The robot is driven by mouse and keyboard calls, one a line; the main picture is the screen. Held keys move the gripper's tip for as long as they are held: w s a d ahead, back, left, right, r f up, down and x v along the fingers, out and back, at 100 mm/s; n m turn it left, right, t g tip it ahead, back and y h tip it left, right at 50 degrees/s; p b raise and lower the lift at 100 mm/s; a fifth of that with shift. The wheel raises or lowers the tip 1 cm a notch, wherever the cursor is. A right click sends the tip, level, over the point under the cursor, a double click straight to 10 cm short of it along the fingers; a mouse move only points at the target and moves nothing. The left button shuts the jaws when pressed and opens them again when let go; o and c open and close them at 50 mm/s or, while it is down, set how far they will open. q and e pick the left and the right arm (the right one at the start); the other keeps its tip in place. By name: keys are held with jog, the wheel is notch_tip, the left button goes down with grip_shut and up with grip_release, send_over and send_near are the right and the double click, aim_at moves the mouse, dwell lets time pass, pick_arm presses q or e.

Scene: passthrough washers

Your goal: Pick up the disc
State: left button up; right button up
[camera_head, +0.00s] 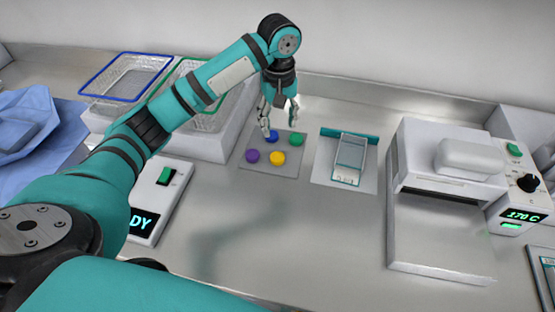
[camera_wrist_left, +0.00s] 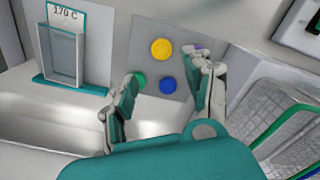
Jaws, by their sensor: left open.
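Several coloured discs lie on a grey square plate (camera_head: 262,170): a blue disc (camera_head: 271,135), a green disc (camera_head: 296,140), a yellow disc (camera_head: 278,158) and a purple disc (camera_head: 252,156). My left gripper (camera_head: 280,122) points down over the back of the plate, open and empty. In the left wrist view the blue disc (camera_wrist_left: 168,86) shows between the open fingers (camera_wrist_left: 169,68). There the green disc (camera_wrist_left: 140,79) is partly behind one finger and the purple disc (camera_wrist_left: 198,48) is mostly hidden by the other. The yellow disc (camera_wrist_left: 161,49) is clear. My right gripper is not in view.
A clear holder with a card (camera_head: 349,155) stands right of the plate. A white press-like machine (camera_head: 445,150) with a 170 C display is further right. Wire baskets (camera_head: 127,78) and a white switch box (camera_head: 160,195) are left. The front counter is bare.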

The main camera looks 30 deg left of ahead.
pick_arm(q)
jog(key=p, duration=0.1)
send_over(277, 157)
jog(key=f, duration=0.7)
jog(key=shift+d+f, duration=0.2)
jog(key=shift+f, duration=0.2)
jog(key=f+p, duration=0.1)
jog(key=f, duration=0.3)
jog(key=shift+a+f, duration=0.1)
jog(key=shift+a, duration=0.1)
jog(key=shift+w+f, duration=0.1)
jog(key=shift+f, duration=0.4)
jog(key=c, duration=0.7)
jog(key=shift+r, duration=0.1)
